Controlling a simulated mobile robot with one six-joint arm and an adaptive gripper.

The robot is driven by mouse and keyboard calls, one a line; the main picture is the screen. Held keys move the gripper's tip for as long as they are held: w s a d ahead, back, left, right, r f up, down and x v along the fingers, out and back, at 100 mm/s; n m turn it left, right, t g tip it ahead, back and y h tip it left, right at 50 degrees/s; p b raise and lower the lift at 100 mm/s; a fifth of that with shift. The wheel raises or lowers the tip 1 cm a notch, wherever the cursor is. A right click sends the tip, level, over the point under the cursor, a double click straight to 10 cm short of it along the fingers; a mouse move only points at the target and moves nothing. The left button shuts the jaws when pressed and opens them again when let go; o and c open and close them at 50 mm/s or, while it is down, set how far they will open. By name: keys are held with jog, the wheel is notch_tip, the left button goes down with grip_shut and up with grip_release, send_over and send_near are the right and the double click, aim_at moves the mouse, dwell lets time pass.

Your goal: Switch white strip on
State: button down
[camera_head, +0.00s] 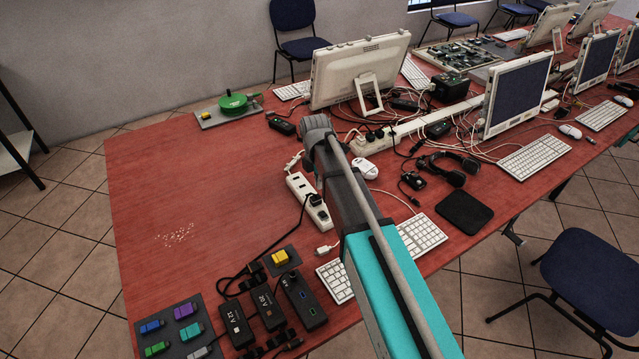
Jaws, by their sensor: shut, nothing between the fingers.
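A short white power strip (298,186) lies on the red table, left of my arm. It has several sockets, and a black plug (315,200) sits near its front end. I cannot make out its switch or whether it is lit. A longer off-white strip (408,127) with black plugs lies further back, right of my arm. My arm reaches in from the bottom right over the table, with its grey wrist above and behind the short strip. My gripper's fingers do not show; the wrist and forearm hide that area.
Black adapters (268,307), a yellow-button box (280,258) and a panel of coloured blocks (176,327) lie at the front. Keyboards (422,234), a white mouse (365,168), headphones (449,170), monitors (357,71) and tangled cables crowd the right. The table's left part (200,180) is mostly clear.

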aim_at(325, 215)
jog(key=shift+w+a+r+p, duration=0.1)
jog(key=shift+w+r+p, duration=0.05)
jog(key=shift+r+p, duration=0.85)
jog(key=shift+w+a+r+p, duration=0.1)
jog(key=shift+r+p, duration=0.7)
jog(key=shift+r, duration=0.35)
jog(key=shift+s+d+r+g, duration=0.15)
jog(key=shift+s+d+g, duration=0.2)
jog(key=shift+s, duration=0.35)
jog(key=f+b, duration=0.4)
jog(key=s+d+f+b, duration=0.1)
jog(key=f+b, duration=0.8)
jog(key=f, duration=0.1)
jog(key=shift+s+d+b, duration=0.15)
jog(key=shift+s+b, duration=0.2)
jog(key=shift+s, duration=0.05)
jog(key=shift+d, duration=0.1)
